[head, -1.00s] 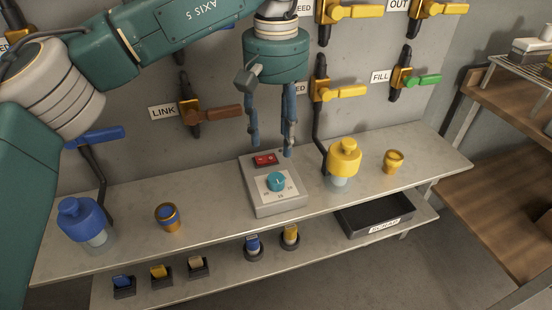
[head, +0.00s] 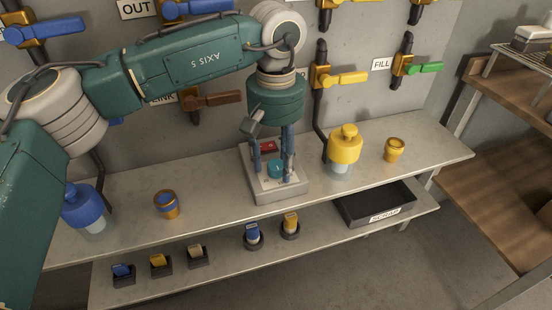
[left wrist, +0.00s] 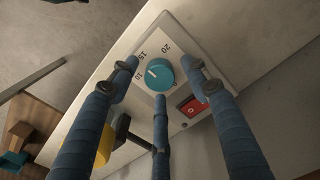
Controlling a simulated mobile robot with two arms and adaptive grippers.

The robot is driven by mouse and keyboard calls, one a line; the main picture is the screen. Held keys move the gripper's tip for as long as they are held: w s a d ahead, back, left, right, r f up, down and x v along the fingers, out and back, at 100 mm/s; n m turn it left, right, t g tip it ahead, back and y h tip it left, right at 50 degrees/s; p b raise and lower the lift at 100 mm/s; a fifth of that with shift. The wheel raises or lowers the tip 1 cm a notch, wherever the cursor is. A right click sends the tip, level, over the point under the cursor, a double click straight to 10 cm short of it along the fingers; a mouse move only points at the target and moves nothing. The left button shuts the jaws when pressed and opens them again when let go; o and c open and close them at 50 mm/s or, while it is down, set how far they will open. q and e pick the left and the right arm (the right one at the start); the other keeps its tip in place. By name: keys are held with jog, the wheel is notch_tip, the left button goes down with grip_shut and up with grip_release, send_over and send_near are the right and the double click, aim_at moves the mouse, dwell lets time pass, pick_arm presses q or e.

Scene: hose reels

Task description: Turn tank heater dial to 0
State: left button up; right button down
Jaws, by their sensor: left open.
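The tank heater box (head: 263,192) stands on the upper shelf, with a teal dial (head: 276,168) on its pale plate and a red switch (head: 268,147) behind it. In the left wrist view the dial (left wrist: 159,74) shows a white mark pointing toward the left, near the 10 and 15; 20 is also readable, and a finger hides part of the scale. My left gripper (head: 273,174) is open, pointing down over the box. Its fingers (left wrist: 160,78) spread around the dial; I cannot tell whether they touch it. My right gripper is not in view.
A yellow-capped bottle (head: 345,147) and a yellow cup (head: 395,150) stand right of the box. Valves with levers, such as the green one (head: 425,68), line the wall behind. A dark tray (head: 352,214) sits below.

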pick_arm(q)
jog(key=c, duration=1.2)
jog(key=shift+o, duration=0.2)
